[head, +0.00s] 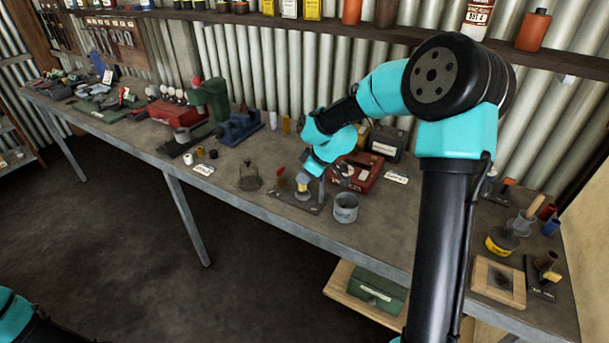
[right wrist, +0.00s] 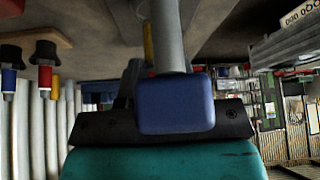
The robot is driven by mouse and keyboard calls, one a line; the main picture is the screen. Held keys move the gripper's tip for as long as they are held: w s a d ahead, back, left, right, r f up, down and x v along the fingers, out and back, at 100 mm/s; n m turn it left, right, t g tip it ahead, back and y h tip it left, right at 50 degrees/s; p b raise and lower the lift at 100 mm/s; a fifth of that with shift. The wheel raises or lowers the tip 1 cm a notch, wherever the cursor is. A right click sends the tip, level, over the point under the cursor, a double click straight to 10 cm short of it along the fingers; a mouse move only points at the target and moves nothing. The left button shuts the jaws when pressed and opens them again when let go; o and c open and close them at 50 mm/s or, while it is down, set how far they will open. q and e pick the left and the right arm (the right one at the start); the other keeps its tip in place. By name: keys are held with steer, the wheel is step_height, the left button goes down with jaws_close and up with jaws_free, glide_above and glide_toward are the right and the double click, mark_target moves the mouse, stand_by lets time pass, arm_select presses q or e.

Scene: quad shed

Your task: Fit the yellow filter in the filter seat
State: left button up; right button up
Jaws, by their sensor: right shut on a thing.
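My right gripper (head: 305,180) points down over the bench and is shut on the yellow filter (head: 302,187), which shows as a small yellow piece just below the fingers. The filter seat (head: 303,196) looks like a small grey round piece on a dark flat plate (head: 285,197), directly under the filter. I cannot tell whether filter and seat touch. In the right wrist view a thin yellow strip (right wrist: 148,45) shows beside a grey finger with a blue block at its base; most of what is held is hidden. My left gripper is out of view.
A grey tin (head: 346,208) stands close to the right of the plate. A wire-like cage (head: 250,177) stands to the left, and a red box (head: 360,172) behind.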

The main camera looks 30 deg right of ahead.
steer(key=shift+s+f, duration=0.3)
steer(key=shift+f, duration=0.35)
steer(key=shift+s+f, duration=0.25)
steer(key=shift+f, duration=0.35)
stand_by(0.6)
steer(key=o, duration=1.4)
steer(key=shift+c, duration=0.2)
steer(key=shift+r, duration=0.15)
steer(key=shift+w+r, duration=0.15)
steer(key=shift+r, duration=0.55)
steer(key=shift+s+d+r, duration=0.1)
steer(key=shift+d+r, duration=0.15)
steer(key=shift+r, duration=0.45)
steer(key=shift+s+d+r, duration=0.1)
steer(key=shift+d+r, duration=0.1)
steer(key=shift+r, duration=0.5)
steer(key=shift+w+a+r, duration=0.1)
steer(key=shift+a+r, duration=0.05)
steer(key=shift+r, duration=0.65)
steer(key=shift+w+a+r, duration=0.1)
steer(key=shift+r, duration=0.65)
steer(key=shift+a, duration=0.1)
